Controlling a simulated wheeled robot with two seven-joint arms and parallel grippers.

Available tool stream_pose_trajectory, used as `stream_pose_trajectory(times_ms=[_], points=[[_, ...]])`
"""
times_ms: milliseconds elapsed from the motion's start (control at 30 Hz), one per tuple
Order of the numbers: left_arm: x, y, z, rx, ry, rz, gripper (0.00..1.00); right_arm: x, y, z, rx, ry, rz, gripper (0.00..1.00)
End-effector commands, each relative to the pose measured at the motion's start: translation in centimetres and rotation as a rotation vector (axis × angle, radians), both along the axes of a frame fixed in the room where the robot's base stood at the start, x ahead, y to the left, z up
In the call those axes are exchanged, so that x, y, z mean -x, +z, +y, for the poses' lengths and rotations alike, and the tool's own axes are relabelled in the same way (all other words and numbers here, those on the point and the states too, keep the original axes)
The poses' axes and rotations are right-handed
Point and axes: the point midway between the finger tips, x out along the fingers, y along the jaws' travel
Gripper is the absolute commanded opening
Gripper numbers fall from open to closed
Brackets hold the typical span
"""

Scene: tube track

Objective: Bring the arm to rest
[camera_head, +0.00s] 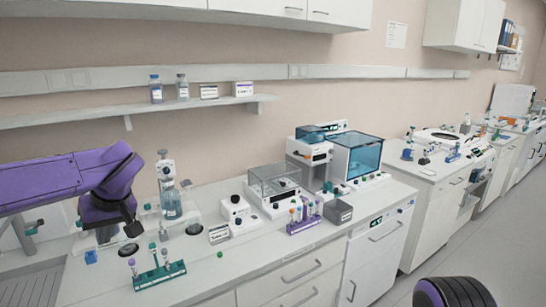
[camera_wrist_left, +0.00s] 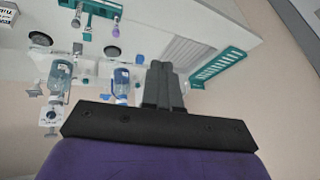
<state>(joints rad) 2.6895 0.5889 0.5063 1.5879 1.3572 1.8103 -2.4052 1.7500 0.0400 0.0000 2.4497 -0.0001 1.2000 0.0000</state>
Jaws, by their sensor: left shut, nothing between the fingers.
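My left arm (camera_head: 60,182), purple, comes in from the left over the bench. Its black left gripper (camera_head: 134,229) points down above the bench's left part, beside a teal tube rack (camera_head: 160,274). In the left wrist view the left gripper (camera_wrist_left: 160,72) shows its two dark fingers pressed together, with nothing between them. A purple and black part of my own body (camera_head: 454,292) shows at the bottom right edge of the head view. My right gripper is not seen.
A clear bottle (camera_head: 171,205) stands close to the left gripper. A purple tube rack (camera_head: 304,222), a small white device (camera_head: 237,214) and a blue-lidded machine (camera_head: 358,158) stand farther right. A wall shelf (camera_head: 130,110) runs above.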

Motion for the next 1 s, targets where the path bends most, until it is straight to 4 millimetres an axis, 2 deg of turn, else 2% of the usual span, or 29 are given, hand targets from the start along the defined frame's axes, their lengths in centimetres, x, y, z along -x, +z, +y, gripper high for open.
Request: stream_pose_trajectory(times_ms=[333, 400, 467, 567, 600, 733, 800, 867, 900, 967, 1000], points=[[-2.1, -0.4, 1.4, -0.106, 0.272, -0.358, 0.0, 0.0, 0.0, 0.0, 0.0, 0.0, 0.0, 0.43], [-2.6, -1.4, 1.6, -0.143, 0.316, -0.465, 0.0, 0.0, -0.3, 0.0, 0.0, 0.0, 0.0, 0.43], [-3.1, -3.3, 1.6, -0.177, 0.341, -0.565, 0.0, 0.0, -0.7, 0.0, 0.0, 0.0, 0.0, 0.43], [-3.7, -9.6, 0.7, -0.21, 0.32, -0.739, 0.0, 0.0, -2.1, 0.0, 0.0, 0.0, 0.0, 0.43], [-3.6, -12.8, 0.0, -0.2, 0.29, -0.793, 0.0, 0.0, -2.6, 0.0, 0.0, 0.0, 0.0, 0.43], [-1.7, -22.3, -2.4, -0.116, 0.179, -0.853, 0.0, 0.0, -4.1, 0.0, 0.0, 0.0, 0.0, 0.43], [0.2, -27.2, -3.6, -0.059, 0.124, -0.833, 0.0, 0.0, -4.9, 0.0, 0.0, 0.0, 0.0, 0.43], [2.2, -31.1, -4.5, -0.009, 0.081, -0.797, 0.0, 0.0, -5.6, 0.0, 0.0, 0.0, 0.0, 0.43], [3.8, -33.7, -5.0, 0.022, 0.056, -0.763, 0.0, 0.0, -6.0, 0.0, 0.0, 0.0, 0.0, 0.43], [6.5, -37.4, -5.7, 0.066, 0.018, -0.702, 0.0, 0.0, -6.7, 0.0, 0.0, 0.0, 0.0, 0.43], [8.5, -39.8, -6.2, 0.094, -0.005, -0.656, 0.0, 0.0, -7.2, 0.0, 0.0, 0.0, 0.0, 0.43]])
